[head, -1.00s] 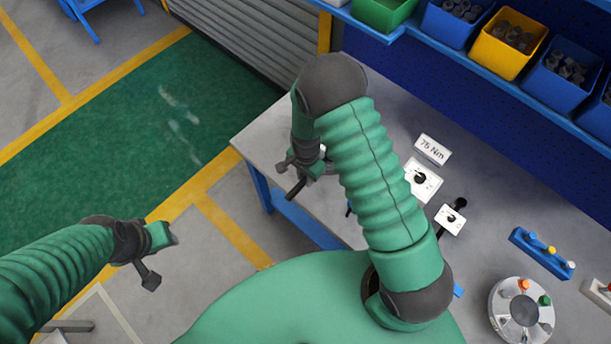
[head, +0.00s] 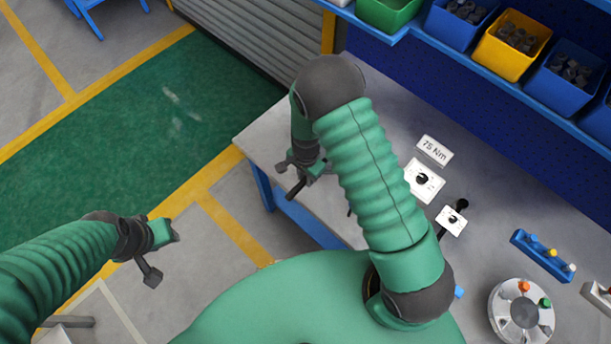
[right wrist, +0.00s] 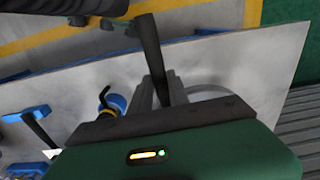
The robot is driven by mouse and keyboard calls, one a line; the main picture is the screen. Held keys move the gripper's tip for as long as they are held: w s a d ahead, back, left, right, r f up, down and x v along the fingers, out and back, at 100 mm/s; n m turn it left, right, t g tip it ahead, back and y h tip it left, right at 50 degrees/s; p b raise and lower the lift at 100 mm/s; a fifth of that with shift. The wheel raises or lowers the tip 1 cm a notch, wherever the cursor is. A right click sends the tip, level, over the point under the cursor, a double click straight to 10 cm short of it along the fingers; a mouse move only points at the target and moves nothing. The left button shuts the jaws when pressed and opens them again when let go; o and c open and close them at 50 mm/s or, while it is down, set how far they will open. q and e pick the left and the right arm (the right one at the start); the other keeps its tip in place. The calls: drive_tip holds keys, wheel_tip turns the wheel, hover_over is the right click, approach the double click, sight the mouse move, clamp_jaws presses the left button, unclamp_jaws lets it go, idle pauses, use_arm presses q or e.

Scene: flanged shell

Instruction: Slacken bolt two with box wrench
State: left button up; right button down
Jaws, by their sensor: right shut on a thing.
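My right gripper (head: 302,178) is low over the left end of the workbench (head: 262,136). A dark bar (right wrist: 150,55) stands up in front of the right wrist camera. A round grey flanged part (head: 522,312) with orange and green caps sits at the bench's lower right; I cannot tell which bolt is number two. My left gripper (head: 160,255) hangs over the floor, clear of the bench; its jaws are unclear.
A "75 Nm" card (head: 433,150) and two white cards with black dials (head: 424,180) lie mid-bench. Filled bins (head: 510,44) line the shelf above. A blue round thing (right wrist: 116,103) shows beside the right gripper.

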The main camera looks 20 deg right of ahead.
drive_tip(key=shift+f+b, duration=0.9)
drive_tip(key=shift+f, duration=0.3)
idle(0.3)
drive_tip(key=s+d+n, duration=0.7)
drive_tip(key=n, duration=0.2)
drive_tip(key=shift+d+f, duration=0.15)
drive_tip(key=shift+d, duration=0.15)
idle(0.5)
